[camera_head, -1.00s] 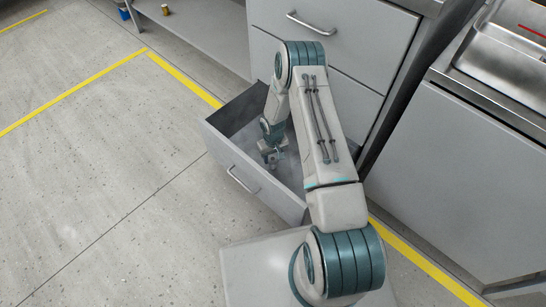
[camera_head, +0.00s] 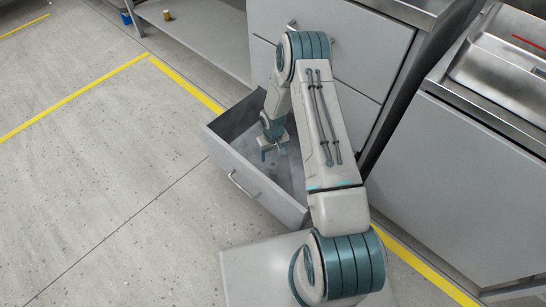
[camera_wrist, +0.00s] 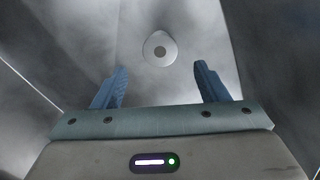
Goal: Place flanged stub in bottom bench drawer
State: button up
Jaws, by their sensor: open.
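The flanged stub (camera_wrist: 160,47) shows in the wrist view as a pale round flange with a darker centre. It lies on the grey floor of the open bottom bench drawer (camera_head: 240,172), ahead of my fingertips and apart from them. My gripper (camera_wrist: 160,80) is open, with two blue fingers spread and nothing between them. In the head view my gripper (camera_head: 273,152) is down inside the drawer. I cannot make out the stub in the head view.
The bench cabinet (camera_head: 345,45) with a closed upper drawer stands behind the open drawer. A second cabinet with a steel sink (camera_head: 500,65) is at right. A low shelf (camera_head: 200,35) stands at upper left. The floor at left is clear.

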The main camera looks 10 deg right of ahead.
jog(key=s+d+r+p, duration=0.1)
jog(key=s+r, duration=0.3)
jog(key=r, duration=1.2)
jog(key=s+r+p, duration=0.1)
jog(key=s+r, duration=0.2)
jog(key=r, duration=1.2)
jog(key=s+r+m, duration=0.1)
jog(key=s+r, duration=0.5)
jog(key=s, duration=0.3)
jog(key=s+a+r+m+t, duration=0.1)
jog(key=s+r, duration=0.5)
jog(key=s, duration=0.4)
jog(key=shift+s+a+r, duration=0.2)
jog(key=shift+s+r, duration=0.05)
jog(key=shift+r, duration=0.15)
